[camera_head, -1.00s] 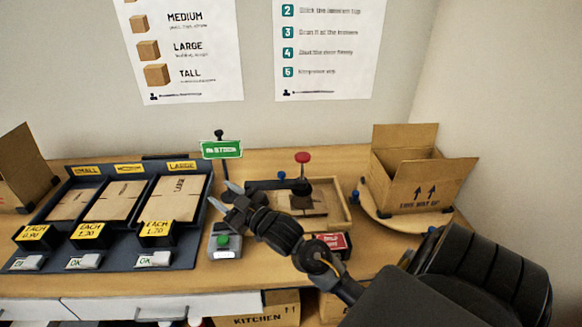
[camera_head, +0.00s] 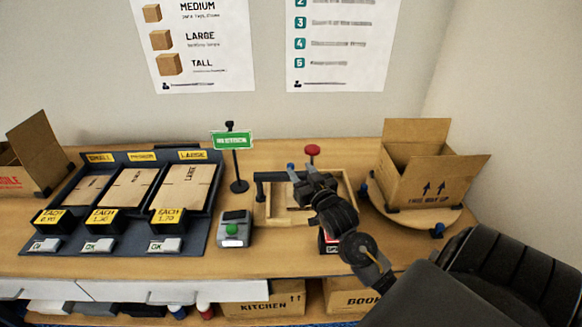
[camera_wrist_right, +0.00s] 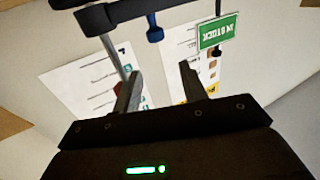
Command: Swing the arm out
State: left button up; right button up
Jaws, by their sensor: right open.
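A dark swing arm (camera_head: 271,176) on a short post reaches over a shallow wooden tray (camera_head: 272,213) on the bench. It carries a blue knob (camera_head: 290,167), and a red knob (camera_head: 312,150) stands behind my gripper. My right gripper (camera_head: 301,173) is over the tray, close to the arm and blue knob; its jaws are open and empty. In the right wrist view the dark arm (camera_wrist_right: 100,18) crosses beyond the fingertips, with the blue knob (camera_wrist_right: 154,30) between the lines of the two fingers. I cannot tell whether they touch. My gripper hides much of the tray.
A green sign (camera_head: 232,140) on a stand and a grey device with a green button (camera_head: 232,229) are left of the tray. A rack of flat cartons (camera_head: 205,240) is farther left. An open carton (camera_head: 425,180) stands on a round board at right.

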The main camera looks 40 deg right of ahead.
aim_at(290, 165)
jog(key=w+f, duration=0.1)
jog(key=w, duration=0.1)
jog(key=w+d+f, duration=0.1)
jog(key=w, duration=0.1)
jog(key=w+f, duration=0.1)
jog(key=w, duration=0.1)
jog(key=shift+w+d+p, duration=0.2)
jog(key=shift+d+p, duration=0.1)
jog(key=shift+p, duration=0.05)
jog(key=shift+w+d, duration=0.1)
jog(key=shift+w, duration=0.25)
pick_arm(q)
jog(key=shift+d+r, duration=0.25)
jog(key=shift+r, duration=0.05)
jog(key=shift+d, duration=0.2)
pick_arm(e)
jog(key=shift+w, duration=0.1)
